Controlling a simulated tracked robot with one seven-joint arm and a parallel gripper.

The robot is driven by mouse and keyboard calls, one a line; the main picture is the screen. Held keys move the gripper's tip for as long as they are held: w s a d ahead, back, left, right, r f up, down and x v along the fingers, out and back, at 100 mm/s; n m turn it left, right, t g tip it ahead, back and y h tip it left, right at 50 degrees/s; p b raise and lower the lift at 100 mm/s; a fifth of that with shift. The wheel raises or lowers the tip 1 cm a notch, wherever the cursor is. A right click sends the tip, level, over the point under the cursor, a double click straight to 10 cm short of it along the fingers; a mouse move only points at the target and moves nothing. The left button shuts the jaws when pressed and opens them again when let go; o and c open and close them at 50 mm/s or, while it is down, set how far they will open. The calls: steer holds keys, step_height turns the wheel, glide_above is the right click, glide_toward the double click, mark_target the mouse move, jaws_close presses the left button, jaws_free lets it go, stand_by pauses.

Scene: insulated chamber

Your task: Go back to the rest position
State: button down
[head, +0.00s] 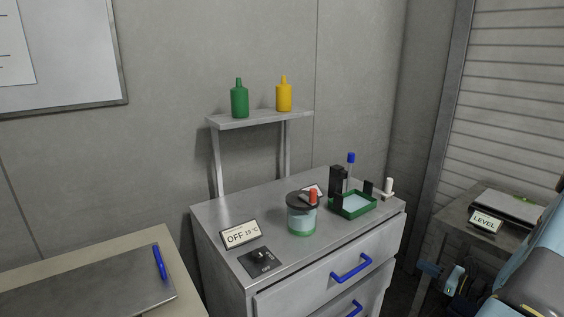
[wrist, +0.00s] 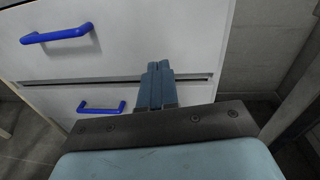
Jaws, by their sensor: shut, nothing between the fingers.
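My gripper (wrist: 158,68) shows in the wrist view with its two blue fingers pressed together and nothing between them. It points at the drawer fronts of the grey cabinet, low down, near the gap between the upper drawer (wrist: 130,55) and the lower drawer. I cannot tell whether the fingertips touch the front. In the head view, my blue arm is at the lower right, beside the cabinet (head: 215,225).
The cabinet top bears a lidded jar (head: 301,222), a green tray (head: 353,205), an OFF display (head: 241,234) and a switch plate (head: 261,261). Blue handles (head: 351,268) stick out of the drawers. A side table (head: 455,212) with a LEVEL sign (head: 485,223) stands right.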

steer(key=s+a+r+n+g+h, duration=0.1)
steer(key=s+a+r+n+g, duration=0.2)
steer(key=a+r+n+g, duration=0.5)
steer(key=s+a+r+n+g, duration=0.2)
steer(key=a+r+n+g, duration=0.2)
steer(key=a+r+n, duration=0.7)
steer(key=s+a+r+n+t+h, duration=0.2)
steer(key=s+a+r+n+h, duration=0.2)
steer(key=s+r, duration=0.5)
steer(key=s+a+r+n+t+h, duration=0.1)
steer(key=s+a+r+n+h, duration=0.3)
steer(key=s+r, duration=0.6)
steer(key=shift+s+a+r+n+t+h, duration=0.15)
steer(key=shift+a+r+n+t+h, duration=0.2)
steer(key=shift+r+h, duration=0.55)
steer(key=c, duration=1.8)
jaws_free()
